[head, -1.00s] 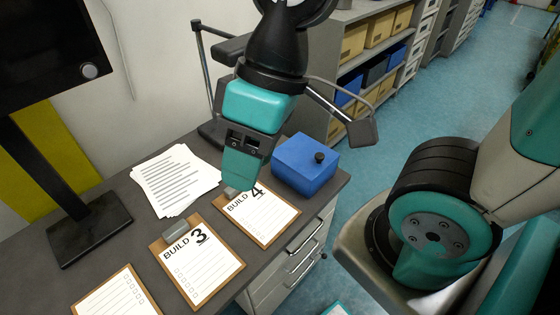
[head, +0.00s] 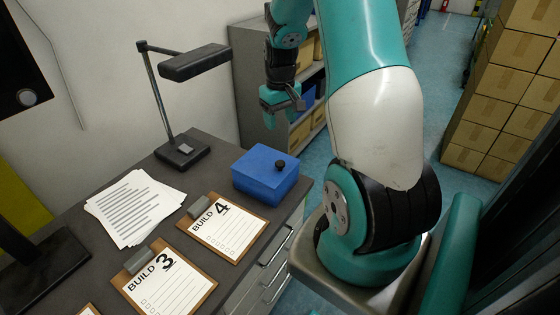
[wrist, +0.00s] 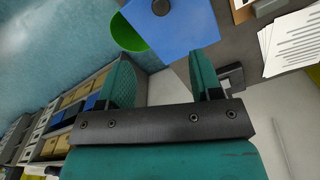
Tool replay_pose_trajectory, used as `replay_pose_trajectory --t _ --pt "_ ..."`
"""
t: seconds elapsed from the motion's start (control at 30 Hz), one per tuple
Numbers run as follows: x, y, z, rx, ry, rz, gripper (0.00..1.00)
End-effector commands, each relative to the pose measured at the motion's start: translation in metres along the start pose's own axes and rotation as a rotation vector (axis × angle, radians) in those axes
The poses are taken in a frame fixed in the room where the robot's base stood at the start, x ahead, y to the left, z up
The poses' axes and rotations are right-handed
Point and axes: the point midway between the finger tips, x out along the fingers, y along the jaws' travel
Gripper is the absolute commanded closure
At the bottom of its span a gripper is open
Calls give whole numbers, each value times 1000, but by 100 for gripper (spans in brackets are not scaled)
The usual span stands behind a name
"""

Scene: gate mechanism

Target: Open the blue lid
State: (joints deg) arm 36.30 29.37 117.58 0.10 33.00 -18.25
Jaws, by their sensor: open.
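The blue box (head: 258,182) stands on the far right corner of the desk. Its blue lid (head: 262,161) looks shut and carries a black knob (head: 280,165) near its right side. My gripper (head: 279,112) is above and beyond the box in the head view, apart from it, with empty jaws. In the wrist view my gripper (wrist: 164,72) shows two teal fingers spread apart with nothing between them. The blue lid (wrist: 187,28) lies ahead of the fingers there, with the knob (wrist: 160,7) at the top edge.
Clipboards marked BUILD 4 (head: 228,232) and BUILD 3 (head: 170,285), papers (head: 135,208) and a black lamp (head: 183,150) are on the desk. Shelves (head: 250,100) stand behind, cardboard boxes (head: 500,90) at right. A green round object (wrist: 126,34) shows beside the lid.

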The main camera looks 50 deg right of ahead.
Motion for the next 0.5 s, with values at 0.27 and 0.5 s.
replay_pose_trajectory --t 0.27,0.5 --pt "64 -2 2 -1 -8 -4 41" --pt "115 -2 2 -2 -6 -3 41"
